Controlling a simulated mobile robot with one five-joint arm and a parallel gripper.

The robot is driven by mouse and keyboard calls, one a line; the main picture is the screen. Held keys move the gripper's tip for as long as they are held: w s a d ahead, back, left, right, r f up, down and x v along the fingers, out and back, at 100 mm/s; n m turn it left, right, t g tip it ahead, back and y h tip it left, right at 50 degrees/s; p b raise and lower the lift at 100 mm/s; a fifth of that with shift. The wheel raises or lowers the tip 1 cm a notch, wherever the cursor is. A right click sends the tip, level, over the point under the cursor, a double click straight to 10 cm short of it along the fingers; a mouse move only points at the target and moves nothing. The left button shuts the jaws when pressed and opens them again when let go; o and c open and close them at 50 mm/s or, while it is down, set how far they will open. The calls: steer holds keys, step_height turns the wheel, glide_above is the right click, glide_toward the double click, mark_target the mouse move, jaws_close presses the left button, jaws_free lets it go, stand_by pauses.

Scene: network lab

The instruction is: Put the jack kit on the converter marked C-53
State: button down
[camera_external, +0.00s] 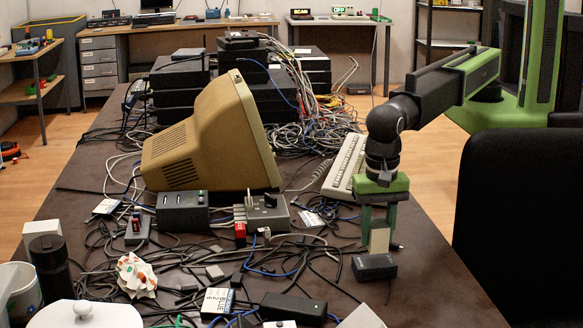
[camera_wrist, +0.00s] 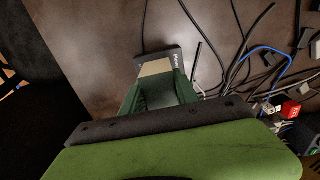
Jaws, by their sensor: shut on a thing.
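My gripper (camera_external: 378,228) points down over the right part of the table, its green fingers shut on a small pale beige block, seemingly the jack kit (camera_external: 379,240). Directly below is a dark box (camera_external: 374,267); the block's lower end is at its top, and I cannot tell whether they touch. In the wrist view, the beige block (camera_wrist: 155,68) sits between my gripper's fingers (camera_wrist: 160,92), in front of the dark box (camera_wrist: 176,52), which bears white lettering like "Power". No C-53 mark is legible, so I cannot tell which thing is that converter.
Two grey boxes, one left (camera_external: 182,213) and one right (camera_external: 265,214), stand before the beige monitor (camera_external: 205,135). Loose cables, a red block (camera_external: 240,235) and a "BLUE" card (camera_external: 217,301) lie to the left. A black chair (camera_external: 520,210) stands right. The table's right edge strip is mostly clear.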

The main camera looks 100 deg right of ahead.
mark_target(376, 244)
step_height(376, 244, down, 3)
steer(key=shift+f+b, duration=0.2)
steer(key=shift+b, duration=0.85)
steer(key=shift+r, duration=0.25)
steer(key=shift+f, duration=0.25)
steer(key=c, duration=0.9)
jaws_free()
steer(key=shift+r, duration=0.1)
step_height(376, 244, up, 13)
steer(key=p, duration=1.2)
steer(key=shift+f+p, duration=0.2)
steer(key=shift+p, duration=0.2)
steer(key=shift+f, duration=0.15)
